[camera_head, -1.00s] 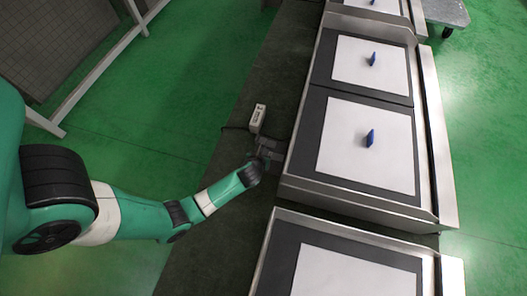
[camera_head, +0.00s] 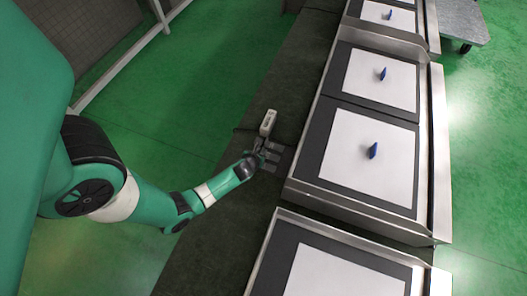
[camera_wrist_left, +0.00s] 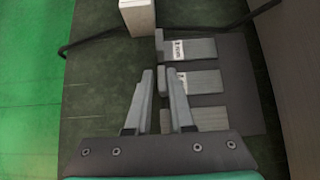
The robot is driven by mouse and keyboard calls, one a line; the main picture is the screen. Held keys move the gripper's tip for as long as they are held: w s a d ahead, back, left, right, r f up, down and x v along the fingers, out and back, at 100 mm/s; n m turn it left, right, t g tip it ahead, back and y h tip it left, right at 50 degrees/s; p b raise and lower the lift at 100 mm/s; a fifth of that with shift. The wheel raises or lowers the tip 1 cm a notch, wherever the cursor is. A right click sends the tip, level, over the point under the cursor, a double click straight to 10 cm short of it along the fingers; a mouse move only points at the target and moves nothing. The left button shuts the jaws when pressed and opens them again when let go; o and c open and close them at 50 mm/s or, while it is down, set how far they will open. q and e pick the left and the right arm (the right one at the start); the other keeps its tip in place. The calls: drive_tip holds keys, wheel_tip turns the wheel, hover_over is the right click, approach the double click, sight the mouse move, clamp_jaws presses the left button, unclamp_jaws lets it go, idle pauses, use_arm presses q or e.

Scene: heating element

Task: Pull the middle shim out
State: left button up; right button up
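Three flat grey shims lie side by side on a dark pad, seen in the left wrist view. The middle shim (camera_wrist_left: 205,82) has a small light label, as does the far shim (camera_wrist_left: 192,50); the near shim (camera_wrist_left: 212,118) is plain. Each has a short raised end at its left. My left gripper (camera_wrist_left: 158,76) is open, its fingertips at the raised left end of the middle shim, one finger on each side. I cannot tell whether they touch it. In the head view my left gripper (camera_head: 258,155) is at the left edge of the shims (camera_head: 272,157). My right gripper is out of view.
A white box (camera_head: 268,122) with a black cable stands just beyond the shims. Metal-framed heating plates (camera_head: 368,155), some with blue handles, line the right of the dark bench (camera_head: 290,90). Bare bench lies nearer.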

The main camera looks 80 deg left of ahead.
use_arm(q)
drive_tip(key=shift+o, duration=1.2)
drive_tip(key=shift+s, duration=0.15)
drive_tip(key=shift+r, duration=0.1)
drive_tip(key=p+v, duration=0.6)
drive_tip(key=v, duration=0.5)
drive_tip(key=shift+d, duration=0.15)
drive_tip(key=shift+r, duration=0.2)
